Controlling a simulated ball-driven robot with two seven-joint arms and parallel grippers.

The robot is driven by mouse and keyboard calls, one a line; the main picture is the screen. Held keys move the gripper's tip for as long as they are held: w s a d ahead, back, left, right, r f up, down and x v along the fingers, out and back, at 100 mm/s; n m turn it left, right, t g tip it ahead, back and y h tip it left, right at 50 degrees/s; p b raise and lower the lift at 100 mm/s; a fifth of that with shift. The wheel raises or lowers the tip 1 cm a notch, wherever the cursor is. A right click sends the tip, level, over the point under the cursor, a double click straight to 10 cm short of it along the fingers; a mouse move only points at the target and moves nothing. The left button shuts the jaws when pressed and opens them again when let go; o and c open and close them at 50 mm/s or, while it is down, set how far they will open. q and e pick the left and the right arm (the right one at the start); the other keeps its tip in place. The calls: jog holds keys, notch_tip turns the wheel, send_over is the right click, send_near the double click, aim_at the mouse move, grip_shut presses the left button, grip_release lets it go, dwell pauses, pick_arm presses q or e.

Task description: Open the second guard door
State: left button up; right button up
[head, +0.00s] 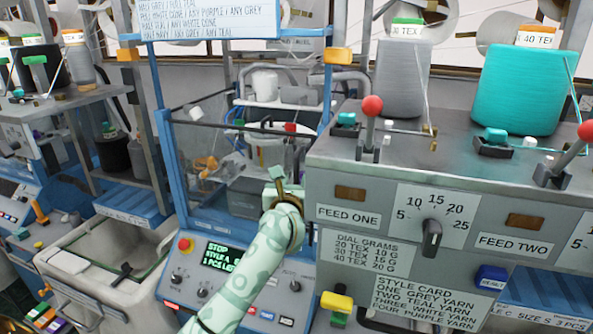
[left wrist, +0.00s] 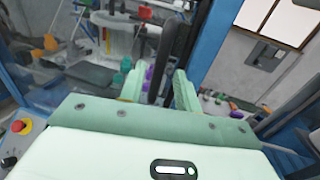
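A guard door with a blue frame (head: 166,130) and clear panel stands in the middle of the head view, left of the grey feed cabinet. Whether it is fully shut is unclear. My left gripper (head: 285,182) is at the door's lower right. In the left wrist view, a dark upright bar (left wrist: 170,45), apparently the door handle, runs down between the fingers of my left gripper (left wrist: 160,88). The fingers stand apart, with a small gap showing left of the bar; contact on the right is unclear. My right gripper is in neither view.
The grey feed cabinet (head: 335,237) with red-knobbed levers and yarn cones stands close on the right. A control panel (head: 222,257) with a red stop button lies below the door. A white bin (head: 80,285) stands at the lower left.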

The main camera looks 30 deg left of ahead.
aim_at(296, 175)
pick_arm(q)
jog(key=x, duration=0.4)
grip_shut()
jog(key=shift+s, duration=0.1)
